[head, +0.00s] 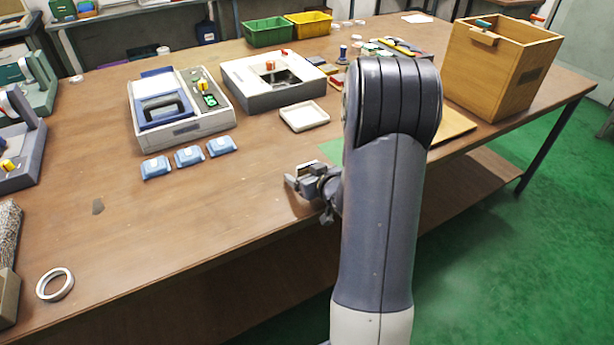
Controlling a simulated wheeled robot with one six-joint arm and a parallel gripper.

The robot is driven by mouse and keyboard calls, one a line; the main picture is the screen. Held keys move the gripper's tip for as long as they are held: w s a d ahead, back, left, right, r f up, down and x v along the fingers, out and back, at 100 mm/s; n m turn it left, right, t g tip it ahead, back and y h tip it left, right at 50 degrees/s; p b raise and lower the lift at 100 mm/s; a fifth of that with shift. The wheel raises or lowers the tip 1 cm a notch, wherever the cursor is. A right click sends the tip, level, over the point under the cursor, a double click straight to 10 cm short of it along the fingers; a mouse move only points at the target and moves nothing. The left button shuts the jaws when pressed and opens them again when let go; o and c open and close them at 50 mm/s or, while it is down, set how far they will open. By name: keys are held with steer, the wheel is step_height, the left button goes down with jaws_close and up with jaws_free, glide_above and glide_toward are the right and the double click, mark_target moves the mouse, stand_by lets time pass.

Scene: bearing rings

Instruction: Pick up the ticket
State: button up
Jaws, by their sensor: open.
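No object can be told for certain as the ticket. A flat green piece (332,150) lies on the wooden table (250,200), partly hidden behind my arm. A small white sheet (417,18) lies at the far back edge of the table. My gripper (298,183) is open, low over the front part of the table, left of my arm. It is in front of the green piece and far from the white sheet. Nothing shows between its fingers. My arm hides part of the table behind it.
A white tray (304,116), blue packets (189,156) and two grey-white device boxes (182,108) stand behind my gripper. A tall wooden box (490,75) stands at right. A metal ring (55,285) lies at front left. The table's left middle is mostly clear.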

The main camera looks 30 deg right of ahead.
steer(key=shift+c, duration=0.3)
steer(key=c, duration=1)
